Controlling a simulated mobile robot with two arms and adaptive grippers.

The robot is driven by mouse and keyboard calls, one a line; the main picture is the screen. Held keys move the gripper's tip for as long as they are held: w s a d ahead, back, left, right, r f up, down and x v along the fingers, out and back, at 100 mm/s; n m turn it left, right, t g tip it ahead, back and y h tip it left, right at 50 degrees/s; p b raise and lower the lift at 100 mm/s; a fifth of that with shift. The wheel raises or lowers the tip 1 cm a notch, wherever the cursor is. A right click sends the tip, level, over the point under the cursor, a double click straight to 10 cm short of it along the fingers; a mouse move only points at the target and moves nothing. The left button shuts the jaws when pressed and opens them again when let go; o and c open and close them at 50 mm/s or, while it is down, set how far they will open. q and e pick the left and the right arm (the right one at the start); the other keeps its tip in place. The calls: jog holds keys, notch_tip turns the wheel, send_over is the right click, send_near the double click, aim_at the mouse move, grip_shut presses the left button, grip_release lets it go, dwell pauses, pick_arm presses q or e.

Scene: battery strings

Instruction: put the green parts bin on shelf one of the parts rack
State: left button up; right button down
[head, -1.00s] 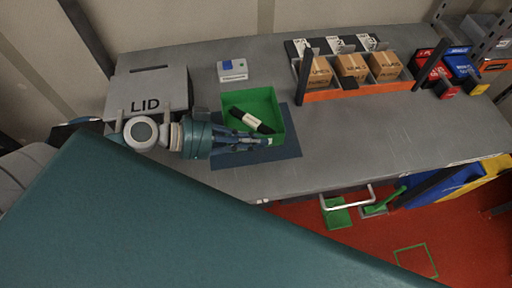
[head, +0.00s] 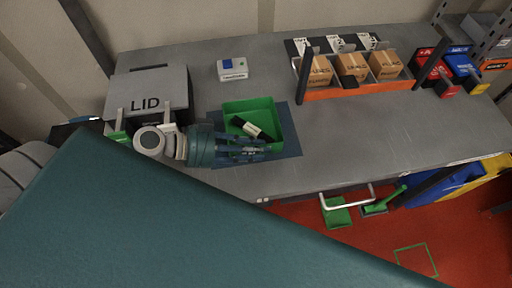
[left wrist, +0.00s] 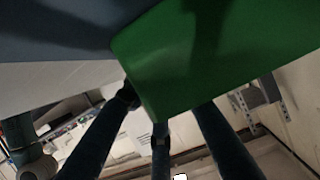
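The green parts bin (head: 263,106) stands over a dark blue mat (head: 288,150) on the grey bench. A black item with a white label (head: 252,129) lies in it. My left gripper (head: 262,152) is at the bin's front wall, its fingers close together in the head view. In the left wrist view the bin (left wrist: 205,60) fills the upper middle, and its edge passes among the dark fingers (left wrist: 165,115); some fingertips are hidden. It appears shut on the wall. My right gripper is not in view. Grey perforated shelving (head: 490,40) is partly seen at the far right; shelf numbers are not readable.
A grey box marked LID (head: 150,90) stands left, near my arm. A small white-and-blue device (head: 232,70) sits behind the bin. An orange-fronted rack (head: 350,92) holds cardboard boxes. Red bins (head: 425,68) and blue bins (head: 462,65) stand right. The bench's middle right is clear.

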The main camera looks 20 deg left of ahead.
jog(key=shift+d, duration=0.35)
